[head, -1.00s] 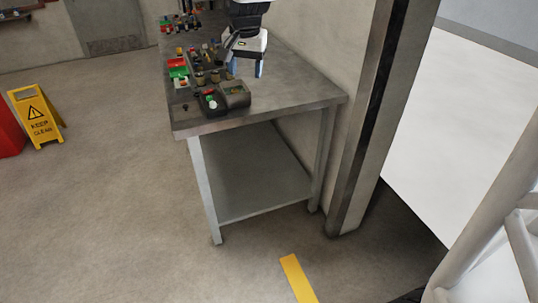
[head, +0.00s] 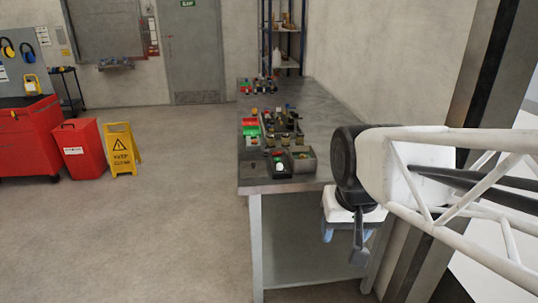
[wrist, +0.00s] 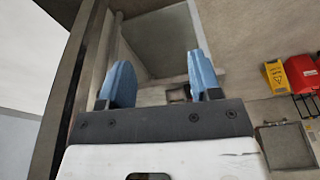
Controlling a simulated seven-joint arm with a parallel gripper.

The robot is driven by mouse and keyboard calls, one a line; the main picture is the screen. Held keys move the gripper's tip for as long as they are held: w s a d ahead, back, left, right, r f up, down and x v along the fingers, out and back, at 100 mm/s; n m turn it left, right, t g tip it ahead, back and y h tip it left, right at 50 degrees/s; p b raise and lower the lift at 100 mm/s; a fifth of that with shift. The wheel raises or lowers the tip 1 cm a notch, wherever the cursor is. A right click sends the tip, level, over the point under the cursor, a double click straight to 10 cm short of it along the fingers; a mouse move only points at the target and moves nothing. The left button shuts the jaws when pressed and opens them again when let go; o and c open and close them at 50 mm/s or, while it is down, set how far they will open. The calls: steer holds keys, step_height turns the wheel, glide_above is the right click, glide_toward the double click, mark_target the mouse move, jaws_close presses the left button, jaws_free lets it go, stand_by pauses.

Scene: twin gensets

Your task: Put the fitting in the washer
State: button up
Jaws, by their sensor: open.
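My gripper (head: 340,230) hangs in front of the near right edge of the steel bench in the head view, apart from the bench's parts. In the wrist view its two blue fingers (wrist: 160,80) stand wide apart with nothing between them. Small parts and bins (head: 272,130) sit on the bench top; I cannot tell which, if any, is the fitting. I cannot pick out the washer with certainty.
The steel bench (head: 315,105) has a lower shelf and stands along the right wall. A yellow floor sign (head: 121,150) and a red bin (head: 80,148) stand at left. Open floor (head: 170,230) lies left of the bench. A shelf rack (head: 288,35) stands behind.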

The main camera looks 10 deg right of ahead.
steer(key=s+f+n, duration=0.1)
steer(key=s+f, duration=0.2)
steer(key=s, duration=0.2)
steer(key=shift+s, duration=0.15)
